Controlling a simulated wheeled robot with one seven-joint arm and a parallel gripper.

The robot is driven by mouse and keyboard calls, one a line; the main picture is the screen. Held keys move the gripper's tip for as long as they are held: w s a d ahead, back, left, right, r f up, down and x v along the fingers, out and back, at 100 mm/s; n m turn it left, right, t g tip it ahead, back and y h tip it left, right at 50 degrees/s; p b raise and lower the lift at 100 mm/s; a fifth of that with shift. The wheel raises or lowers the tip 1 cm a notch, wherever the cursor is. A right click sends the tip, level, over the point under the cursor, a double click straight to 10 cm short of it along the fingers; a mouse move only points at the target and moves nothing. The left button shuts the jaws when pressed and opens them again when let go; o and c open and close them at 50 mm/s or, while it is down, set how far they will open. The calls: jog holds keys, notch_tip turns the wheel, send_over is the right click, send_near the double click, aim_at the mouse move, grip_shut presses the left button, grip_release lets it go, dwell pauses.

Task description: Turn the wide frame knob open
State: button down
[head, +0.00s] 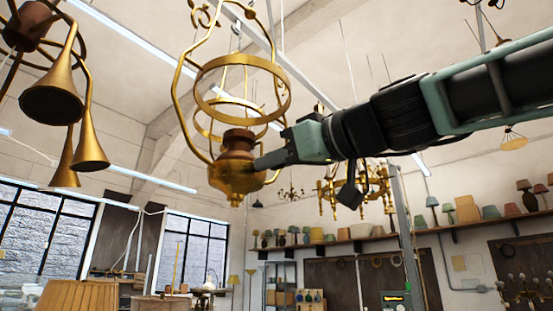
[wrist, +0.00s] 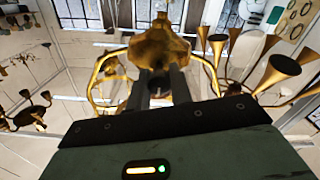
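A brass hanging lamp with a wide frame of rings and curved arms (head: 205,82) hangs at the upper centre of the head view. Its rounded brass body (head: 236,178) has a coppery collar on top. My gripper (head: 260,163) reaches in from the right, with its fingertips at the right side of that body. In the wrist view the two dark fingers of my gripper (wrist: 161,72) stand apart, with their tips at the brass body (wrist: 160,45). I cannot make out the knob as a separate part, and whether the fingers touch the brass is unclear.
A brass fixture with horn-shaped shades (head: 52,95) hangs at the left. A brass chandelier (head: 352,190) hangs behind my arm. A shelf with several lampshades (head: 467,209) runs along the right wall. A pleated lampshade (head: 77,297) stands at lower left. The air below the lamp looks clear.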

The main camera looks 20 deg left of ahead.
jog(key=shift+m, duration=0.4)
jog(key=m+b, duration=0.1)
jog(key=m, duration=0.2)
jog(key=shift+w+m, duration=0.1)
jog(key=shift+m, duration=0.2)
jog(key=m, duration=0.4)
jog(key=shift+d+m, duration=0.1)
jog(key=shift+m, duration=0.2)
jog(key=m, duration=0.4)
jog(key=shift+w+m, duration=0.1)
jog(key=shift+m, duration=2.4)
jog(key=shift+f, duration=0.1)
jog(key=c, duration=1.3)
grip_release()
jog(key=shift+o, duration=0.2)
